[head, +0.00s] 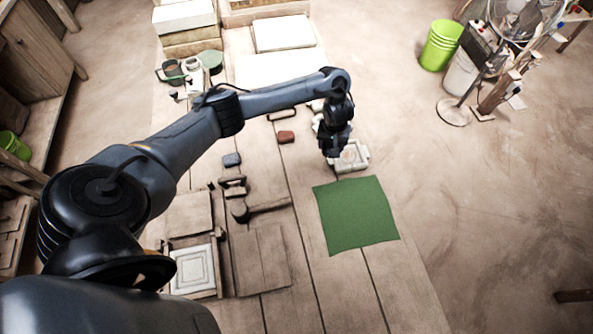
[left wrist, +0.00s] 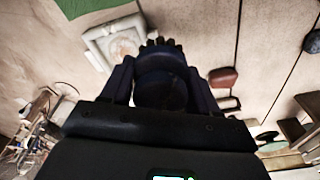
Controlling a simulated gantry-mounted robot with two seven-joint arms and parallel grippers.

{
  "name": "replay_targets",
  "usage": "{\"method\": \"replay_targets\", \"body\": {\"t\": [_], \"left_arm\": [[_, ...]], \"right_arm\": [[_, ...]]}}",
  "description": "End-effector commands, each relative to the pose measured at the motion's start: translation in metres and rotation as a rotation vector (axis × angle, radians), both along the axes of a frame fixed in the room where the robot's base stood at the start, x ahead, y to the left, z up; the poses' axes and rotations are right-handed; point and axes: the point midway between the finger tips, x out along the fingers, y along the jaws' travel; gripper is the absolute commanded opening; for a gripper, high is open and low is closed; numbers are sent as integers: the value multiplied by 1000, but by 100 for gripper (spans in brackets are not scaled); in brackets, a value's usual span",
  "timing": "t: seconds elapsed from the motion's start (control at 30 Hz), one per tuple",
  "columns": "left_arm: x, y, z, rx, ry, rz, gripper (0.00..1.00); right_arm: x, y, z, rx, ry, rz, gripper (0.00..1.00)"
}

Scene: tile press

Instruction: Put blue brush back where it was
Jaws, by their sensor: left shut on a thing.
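My left gripper (head: 335,150) points down beside a pale square dish (head: 352,157), partly hiding it. In the left wrist view the gripper (left wrist: 160,75) is shut on a dark, rounded thing with a tufted far edge, which I take to be the blue brush (left wrist: 161,62). Its colour hardly shows, and the fingers hide its sides. In the head view the arm and gripper hide it. The dish also shows in the left wrist view (left wrist: 98,50), just beyond the fingers. My right gripper is not in view.
A green mat (head: 355,215) lies in front of the dish. A red-brown block (head: 286,137), a blue-grey block (head: 231,160) and a wooden mallet (head: 262,208) lie left of it. A framed pale tile (head: 193,270) is at the front left. Bare planks show between the mallet and mat.

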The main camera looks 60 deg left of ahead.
Motion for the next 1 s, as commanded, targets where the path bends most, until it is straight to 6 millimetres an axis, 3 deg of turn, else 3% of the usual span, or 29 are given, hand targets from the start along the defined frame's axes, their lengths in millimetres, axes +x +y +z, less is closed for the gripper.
{"method": "replay_targets", "body": {"t": [0.1, 0.37, 0.73, 1.0], "left_arm": [[-12, 1, -18, -2, 2, 4, 36], [-27, 7, -37, 0, 1, 3, 36], [-69, 61, -84, 1, 1, 3, 36], [-90, 90, -100, -1, 0, 3, 36]], "right_arm": [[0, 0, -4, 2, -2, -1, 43], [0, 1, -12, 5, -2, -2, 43], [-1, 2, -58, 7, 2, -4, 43], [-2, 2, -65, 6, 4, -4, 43]]}}
